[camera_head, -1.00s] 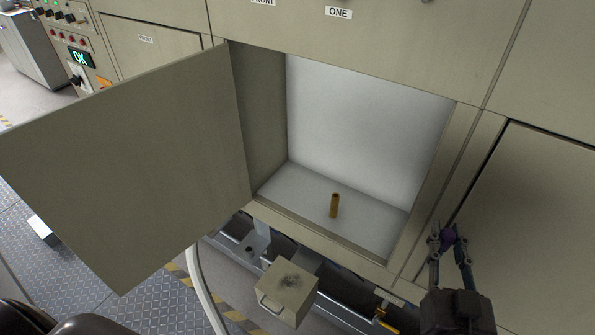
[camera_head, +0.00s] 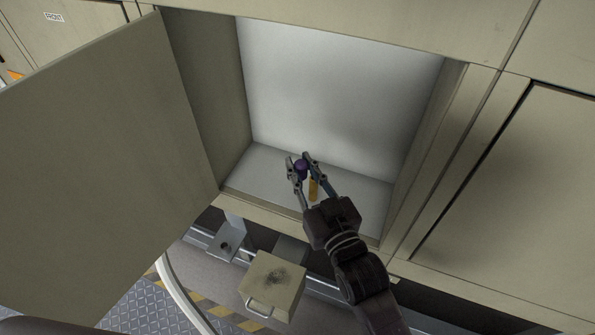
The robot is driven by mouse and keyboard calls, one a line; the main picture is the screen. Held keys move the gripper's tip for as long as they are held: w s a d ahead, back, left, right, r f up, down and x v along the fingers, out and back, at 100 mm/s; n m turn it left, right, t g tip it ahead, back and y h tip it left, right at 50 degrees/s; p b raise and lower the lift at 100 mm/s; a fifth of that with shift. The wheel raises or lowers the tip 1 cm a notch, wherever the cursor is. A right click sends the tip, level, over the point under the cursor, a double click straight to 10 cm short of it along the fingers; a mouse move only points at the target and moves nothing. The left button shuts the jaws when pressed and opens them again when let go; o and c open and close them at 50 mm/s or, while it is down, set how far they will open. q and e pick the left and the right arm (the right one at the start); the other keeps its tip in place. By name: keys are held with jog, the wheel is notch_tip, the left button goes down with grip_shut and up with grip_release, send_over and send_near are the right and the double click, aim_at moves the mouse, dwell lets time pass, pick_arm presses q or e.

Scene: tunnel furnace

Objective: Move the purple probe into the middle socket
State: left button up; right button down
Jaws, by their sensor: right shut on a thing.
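My right gripper (camera_head: 304,166) is inside the open furnace compartment, shut on the purple probe (camera_head: 301,168). The probe sits between the fingertips, and its lower part is hidden by the fingers. A brass-coloured upright cylinder (camera_head: 314,188) stands on the compartment floor (camera_head: 262,164), just beside and partly behind the right finger. The gripper covers part of it, and I cannot tell whether the probe touches it. No row of sockets can be made out. My left gripper is not in view.
The compartment door (camera_head: 105,165) hangs open on the left. Below the opening is a small beige box with a handle (camera_head: 272,283). A closed panel (camera_head: 520,185) is on the right.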

pick_arm(q)
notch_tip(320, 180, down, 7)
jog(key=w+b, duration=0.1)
jog(key=b, duration=0.5)
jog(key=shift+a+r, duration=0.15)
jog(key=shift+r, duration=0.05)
pick_arm(e)
jog(key=w+d+f, duration=0.3)
jog(key=w+f, duration=0.1)
jog(key=w, duration=0.5)
jog(key=shift+w, duration=0.3)
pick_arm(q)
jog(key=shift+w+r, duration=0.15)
pick_arm(e)
jog(key=shift+r, duration=0.1)
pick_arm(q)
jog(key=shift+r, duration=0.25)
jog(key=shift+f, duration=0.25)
pick_arm(e)
jog(key=shift+f, duration=0.6)
